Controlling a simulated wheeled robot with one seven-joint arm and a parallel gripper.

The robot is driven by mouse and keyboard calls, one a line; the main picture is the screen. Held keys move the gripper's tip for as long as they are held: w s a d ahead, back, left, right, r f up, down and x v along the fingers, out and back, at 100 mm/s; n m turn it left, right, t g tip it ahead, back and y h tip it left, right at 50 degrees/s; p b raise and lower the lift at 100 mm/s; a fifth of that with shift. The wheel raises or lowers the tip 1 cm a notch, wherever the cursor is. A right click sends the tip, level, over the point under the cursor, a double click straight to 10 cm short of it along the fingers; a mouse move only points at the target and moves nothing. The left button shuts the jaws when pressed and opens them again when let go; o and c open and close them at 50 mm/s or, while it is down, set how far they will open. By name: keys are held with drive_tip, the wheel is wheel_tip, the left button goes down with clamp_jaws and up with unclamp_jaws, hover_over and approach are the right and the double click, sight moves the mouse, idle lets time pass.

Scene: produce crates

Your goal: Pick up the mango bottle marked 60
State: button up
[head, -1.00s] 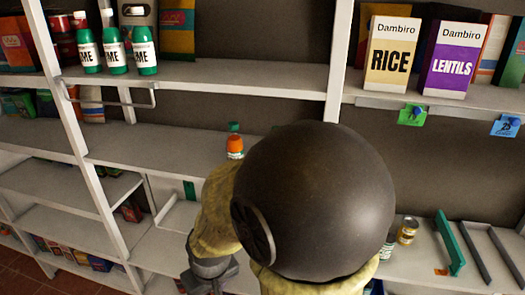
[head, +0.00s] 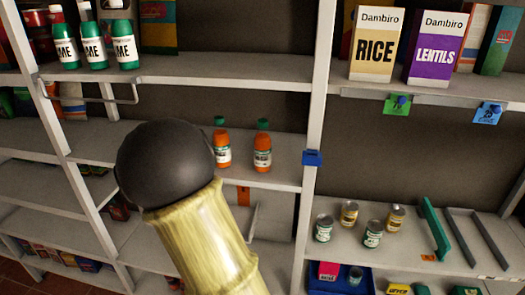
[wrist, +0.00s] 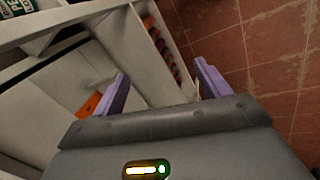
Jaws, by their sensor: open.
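Two orange bottles with green caps and white labels stand upright on the middle shelf in the head view, a left bottle (head: 222,148) and a right bottle (head: 262,150). They stand a little apart. Their label text is too small to read, so I cannot tell which is marked 60. My arm stands in front of the shelf, left of the bottles, and hides my gripper in the head view. In the wrist view my gripper (wrist: 161,86) is open and empty, tilted toward shelving and floor. No bottle is between its fingers.
Green lime bottles (head: 96,40) stand on the upper left shelf. Rice (head: 375,45) and lentils (head: 435,48) boxes are upper right. A white post (head: 316,110) divides the bays. Several cans stand lower right. The middle shelf right of my arm has free room around the bottles.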

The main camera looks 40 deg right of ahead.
drive_tip(key=w+d+r+n+h, duration=0.1)
drive_tip(key=d+r+n+h, duration=0.1)
drive_tip(key=d+n+h, duration=0.3)
drive_tip(key=w+d+r+n+h, duration=0.1)
drive_tip(key=w+d+n+h, duration=0.15)
drive_tip(key=d, duration=0.55)
wheel_tip(320, 180, up, 7)
drive_tip(key=w+d+n+t+h, duration=0.1)
drive_tip(key=w+n+t+h, duration=0.15)
drive_tip(key=n, duration=0.25)
drive_tip(key=n+t+h, duration=0.3)
drive_tip(key=n+t, duration=0.2)
drive_tip(key=n, duration=0.2)
approach(259, 154)
drive_tip(key=v, duration=0.2)
drive_tip(key=shift+s+a+r, duration=0.15)
drive_tip(key=shift+s, duration=0.25)
drive_tip(key=p+x, duration=0.3)
drive_tip(key=x, duration=0.8)
drive_tip(key=shift+w+p, duration=0.25)
drive_tip(key=shift+p, duration=0.1)
drive_tip(key=shift+w+d, duration=0.3)
drive_tip(key=shift+d, duration=0.2)
